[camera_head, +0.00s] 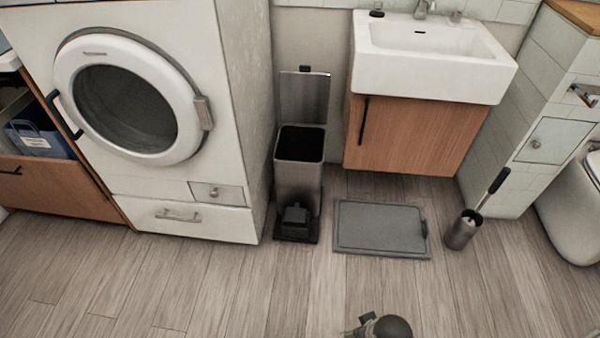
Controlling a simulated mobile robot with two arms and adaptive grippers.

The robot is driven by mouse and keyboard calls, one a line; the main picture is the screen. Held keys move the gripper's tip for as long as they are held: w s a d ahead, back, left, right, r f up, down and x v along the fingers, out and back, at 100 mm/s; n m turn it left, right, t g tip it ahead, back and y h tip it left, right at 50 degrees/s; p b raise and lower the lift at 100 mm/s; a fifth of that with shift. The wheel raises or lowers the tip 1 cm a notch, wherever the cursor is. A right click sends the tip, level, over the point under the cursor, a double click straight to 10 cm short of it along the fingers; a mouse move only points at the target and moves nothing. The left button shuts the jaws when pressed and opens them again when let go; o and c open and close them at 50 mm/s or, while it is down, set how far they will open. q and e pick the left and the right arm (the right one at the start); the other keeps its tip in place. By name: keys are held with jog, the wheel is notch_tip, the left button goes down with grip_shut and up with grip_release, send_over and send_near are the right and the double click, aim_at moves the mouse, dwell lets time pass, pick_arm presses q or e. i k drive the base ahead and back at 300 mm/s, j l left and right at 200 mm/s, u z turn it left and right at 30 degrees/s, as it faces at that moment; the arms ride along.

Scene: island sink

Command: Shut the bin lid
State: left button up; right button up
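The bin (298,176) is a slim metal bin standing on the floor between the white washing machine and the sink cabinet. Its lid (304,98) is open and stands upright at the back, against the wall. The dark inside of the bin shows from above. A black pedal (296,217) sits at its front base. Neither of my grippers can be made out in this view. A dark rounded part at the bottom edge, right of centre, seems to be mine; no fingers show on it.
The washing machine (225,85) stands close on the bin's left. The sink cabinet (408,137) hangs to its right. A grey mat (380,229) lies right of the bin, with a toilet brush (463,229) beyond. The wooden floor (200,290) in front is clear.

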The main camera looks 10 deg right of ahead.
aim_at(305, 94)
jog(key=i+l+u, duration=0.15)
jog(key=i, duration=0.35)
jog(key=i+u, duration=0.15)
jog(key=i, duration=0.35)
